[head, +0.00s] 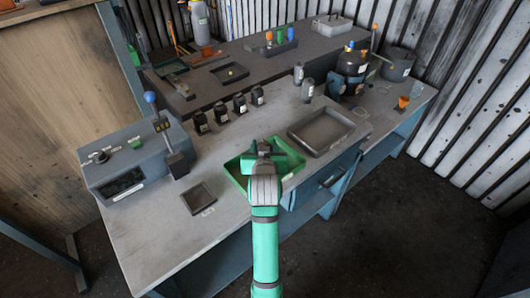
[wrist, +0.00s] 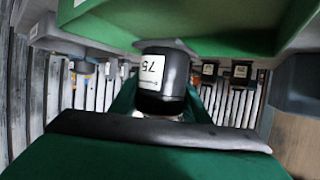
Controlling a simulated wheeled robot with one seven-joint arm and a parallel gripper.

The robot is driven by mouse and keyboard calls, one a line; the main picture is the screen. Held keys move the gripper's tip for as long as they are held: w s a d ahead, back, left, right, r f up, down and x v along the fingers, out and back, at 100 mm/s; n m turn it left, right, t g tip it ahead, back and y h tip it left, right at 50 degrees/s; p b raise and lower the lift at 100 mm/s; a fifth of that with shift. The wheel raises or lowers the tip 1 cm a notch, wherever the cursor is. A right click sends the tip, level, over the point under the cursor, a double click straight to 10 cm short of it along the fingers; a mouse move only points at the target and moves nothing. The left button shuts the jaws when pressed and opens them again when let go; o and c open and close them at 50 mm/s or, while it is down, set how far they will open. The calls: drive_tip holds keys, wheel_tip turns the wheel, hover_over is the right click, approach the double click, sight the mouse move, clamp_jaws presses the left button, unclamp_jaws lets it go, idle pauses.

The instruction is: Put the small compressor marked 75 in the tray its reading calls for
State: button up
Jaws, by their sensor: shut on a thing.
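The small compressor (wrist: 165,80) is a black cylinder with a white label reading 75, upside down in the wrist view. My gripper (head: 264,150) is shut on it, over the green tray (head: 236,170) at the front of the bench. The green tray's wall also fills the top of the wrist view (wrist: 200,30); I cannot tell whether the compressor touches it. My gripper hides the compressor in the head view. A grey tray (head: 346,124) lies right of the green one. A small dark tray (head: 211,200) lies to the left.
A grey test box (head: 130,160) with a blue-knobbed lever (head: 152,100) stands at the left; its dark display (head: 124,182) is unreadable. Several black labelled compressors (head: 221,114) stand in a row behind. Two grey cylinders (head: 307,90) and a larger black unit (head: 352,64) stand further right.

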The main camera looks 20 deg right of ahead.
drive_tip(key=shift+w+d+f, duration=0.3)
drive_tip(key=shift+w+f, duration=0.15)
drive_tip(key=shift+f, duration=0.1)
drive_tip(key=shift+w+f, duration=0.1)
drive_tip(key=shift+f, duration=1.45)
drive_tip(key=shift+f, duration=0.15)
drive_tip(key=o, duration=1.2)
drive_tip(key=shift+f, duration=0.1)
drive_tip(key=v, duration=1.2)
drive_tip(key=shift+d, duration=0.1)
